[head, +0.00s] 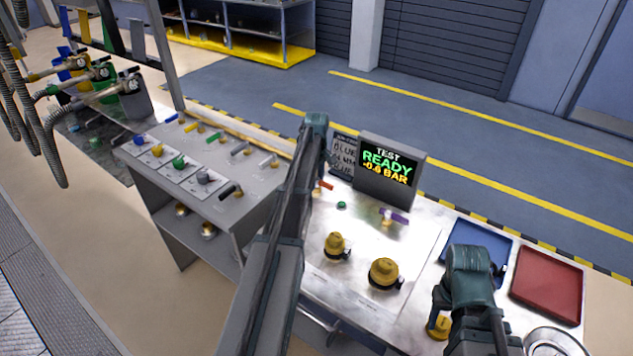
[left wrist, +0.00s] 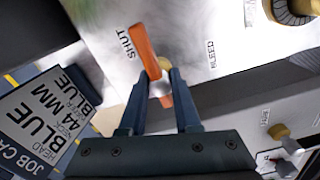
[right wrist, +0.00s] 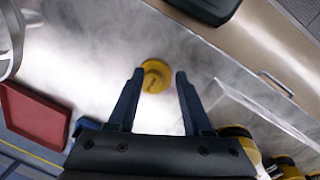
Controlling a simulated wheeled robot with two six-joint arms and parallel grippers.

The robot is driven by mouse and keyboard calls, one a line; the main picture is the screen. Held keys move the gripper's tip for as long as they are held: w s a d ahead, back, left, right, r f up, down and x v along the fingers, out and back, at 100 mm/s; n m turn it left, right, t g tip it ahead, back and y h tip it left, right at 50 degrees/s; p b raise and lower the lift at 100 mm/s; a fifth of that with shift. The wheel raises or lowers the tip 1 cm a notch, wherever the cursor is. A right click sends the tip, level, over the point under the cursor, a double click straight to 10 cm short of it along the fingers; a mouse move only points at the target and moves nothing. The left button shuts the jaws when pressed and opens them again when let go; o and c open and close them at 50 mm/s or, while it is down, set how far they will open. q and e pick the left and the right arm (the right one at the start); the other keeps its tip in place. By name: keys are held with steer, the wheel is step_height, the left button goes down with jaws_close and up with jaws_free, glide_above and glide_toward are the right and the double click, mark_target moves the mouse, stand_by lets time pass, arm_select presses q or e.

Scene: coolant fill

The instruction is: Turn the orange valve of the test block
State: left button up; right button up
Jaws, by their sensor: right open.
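The orange valve lever (left wrist: 148,50) is on the pale top of the test block (left wrist: 100,30), with the word SHUT beside it. It also shows in the head view (head: 326,185), right of my left arm. My left gripper (left wrist: 157,78) has a finger on each side of the lever's lower part. Both fingers look very near it; whether they press on it I cannot tell. The lever's upper part sticks out past the fingertips. My right gripper (right wrist: 159,74) is open and empty, above a yellow round cap (right wrist: 155,77) on the metal bench.
A display (head: 388,172) reads TEST READY -0.6 BAR. A job card (left wrist: 40,115) stands beside the block. A purple lever (head: 394,216) and two yellow caps (head: 384,272) are close by. Blue (head: 478,238) and red (head: 548,285) trays lie at the right.

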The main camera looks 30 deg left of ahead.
arm_select(q)
jaws_close()
steer(key=shift+m, duration=0.3)
steer(key=m, duration=0.6)
steer(key=shift+m, duration=0.3)
steer(key=m, duration=0.5)
steer(key=shift+d, duration=0.1)
steer(key=m, duration=0.5)
steer(key=shift+m, duration=0.3)
